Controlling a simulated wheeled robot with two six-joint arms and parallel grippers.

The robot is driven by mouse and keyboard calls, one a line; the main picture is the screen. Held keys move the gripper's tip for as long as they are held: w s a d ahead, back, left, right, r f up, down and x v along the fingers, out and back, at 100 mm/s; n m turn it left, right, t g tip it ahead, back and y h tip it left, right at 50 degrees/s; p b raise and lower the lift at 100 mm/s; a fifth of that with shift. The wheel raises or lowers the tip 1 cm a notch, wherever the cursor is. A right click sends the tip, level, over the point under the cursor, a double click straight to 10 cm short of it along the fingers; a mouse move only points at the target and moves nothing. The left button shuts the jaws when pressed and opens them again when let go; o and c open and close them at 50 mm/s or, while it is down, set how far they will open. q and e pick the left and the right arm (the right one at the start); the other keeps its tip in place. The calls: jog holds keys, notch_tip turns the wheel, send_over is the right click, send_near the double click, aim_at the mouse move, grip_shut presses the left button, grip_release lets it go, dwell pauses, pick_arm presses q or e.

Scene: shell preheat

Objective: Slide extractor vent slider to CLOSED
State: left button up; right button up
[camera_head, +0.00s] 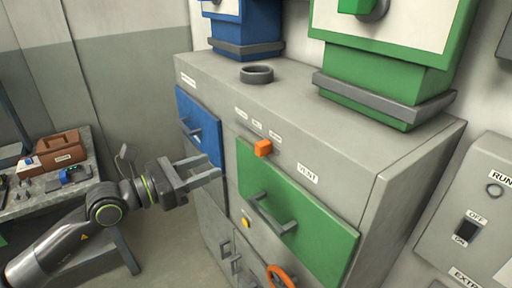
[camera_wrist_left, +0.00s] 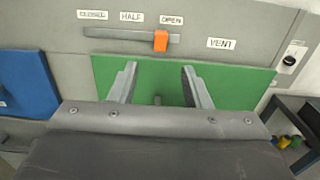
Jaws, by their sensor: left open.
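The vent slider's orange knob (camera_head: 263,148) sits on the upper front of the grey cabinet (camera_head: 300,120). In the left wrist view the orange knob (camera_wrist_left: 161,40) is at the right end of its dark slot (camera_wrist_left: 115,34), below the OPEN label (camera_wrist_left: 171,20). The HALF label (camera_wrist_left: 131,16) and CLOSED label (camera_wrist_left: 92,15) are further left. My left gripper (camera_head: 208,170) is open and empty, in front of the cabinet and left of the knob in the head view. In the wrist view its fingers (camera_wrist_left: 160,78) point toward the knob, apart from it. My right gripper is out of view.
A green drawer front (camera_head: 295,215) with a grey handle and a blue one (camera_head: 198,125) are below the slider. An orange wheel (camera_head: 281,277) is lower down. A workbench (camera_head: 60,192) with a brown toolbox (camera_head: 58,149) stands left. A switch panel (camera_head: 480,215) is at right.

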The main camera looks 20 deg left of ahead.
aim_at(257, 148)
pick_arm(q)
jog(key=p+x, duration=0.2)
jog(key=x, duration=0.9)
jog(key=shift+w+d+r+p, duration=0.15)
jog(key=shift+w+d+p, duration=0.15)
jog(key=shift+p, duration=0.05)
jog(key=shift+x, duration=0.9)
jog(key=shift+c, duration=0.4)
grip_shut()
